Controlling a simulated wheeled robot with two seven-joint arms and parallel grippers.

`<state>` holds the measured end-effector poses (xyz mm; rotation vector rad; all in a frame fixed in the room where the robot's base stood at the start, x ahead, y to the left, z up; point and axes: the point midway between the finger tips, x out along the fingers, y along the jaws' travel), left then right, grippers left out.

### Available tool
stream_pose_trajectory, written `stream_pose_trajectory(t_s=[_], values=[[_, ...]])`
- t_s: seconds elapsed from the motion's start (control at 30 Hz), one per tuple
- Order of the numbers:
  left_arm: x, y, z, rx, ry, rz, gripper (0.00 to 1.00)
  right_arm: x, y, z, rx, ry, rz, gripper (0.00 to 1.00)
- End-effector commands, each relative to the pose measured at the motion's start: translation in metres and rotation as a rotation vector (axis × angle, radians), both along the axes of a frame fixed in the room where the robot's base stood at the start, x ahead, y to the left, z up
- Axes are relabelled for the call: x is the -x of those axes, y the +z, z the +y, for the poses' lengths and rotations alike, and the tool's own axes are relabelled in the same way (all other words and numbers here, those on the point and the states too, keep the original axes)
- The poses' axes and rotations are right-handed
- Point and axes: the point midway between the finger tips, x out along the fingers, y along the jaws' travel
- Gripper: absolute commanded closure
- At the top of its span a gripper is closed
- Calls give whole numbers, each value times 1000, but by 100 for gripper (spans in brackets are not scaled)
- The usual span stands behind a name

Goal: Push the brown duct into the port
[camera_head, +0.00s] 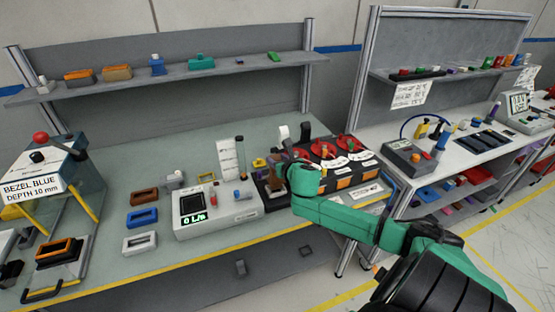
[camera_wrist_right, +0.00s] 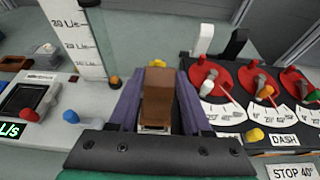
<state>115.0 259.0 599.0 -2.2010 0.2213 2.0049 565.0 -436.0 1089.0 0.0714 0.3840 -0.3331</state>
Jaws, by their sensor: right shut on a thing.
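The brown duct (camera_wrist_right: 157,97) is a block-like piece between the two purple fingers of my right gripper (camera_wrist_right: 158,95) in the right wrist view. The gripper is shut on it. A small pale part shows at the duct's near end, and I cannot tell whether it belongs to the port. The port itself I cannot make out; the duct and fingers cover that spot. My left gripper is in neither view.
Red dials (camera_head: 325,148) with white scales stand on the module, right of my gripper. A grey meter box (camera_head: 228,212) with a display stands to its left. Brown, blue and white bezels (camera_head: 141,217) lie farther left.

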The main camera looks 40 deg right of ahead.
Motion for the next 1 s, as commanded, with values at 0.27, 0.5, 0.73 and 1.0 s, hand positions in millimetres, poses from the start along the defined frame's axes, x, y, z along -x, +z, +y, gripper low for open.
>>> stream_pose_trajectory(t_s=[0.27, 0.5, 0.73, 1.0], values=[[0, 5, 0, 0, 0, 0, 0, 0, 2, 0, 1, 0, 0, 100], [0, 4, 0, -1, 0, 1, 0, 0, 0, 0, 0, 1, 0, 100], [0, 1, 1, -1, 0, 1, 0, 0, -5, 0, 1, 0, 0, 100], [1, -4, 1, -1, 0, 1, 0, 0, -11, 0, 1, 0, -1, 100]])
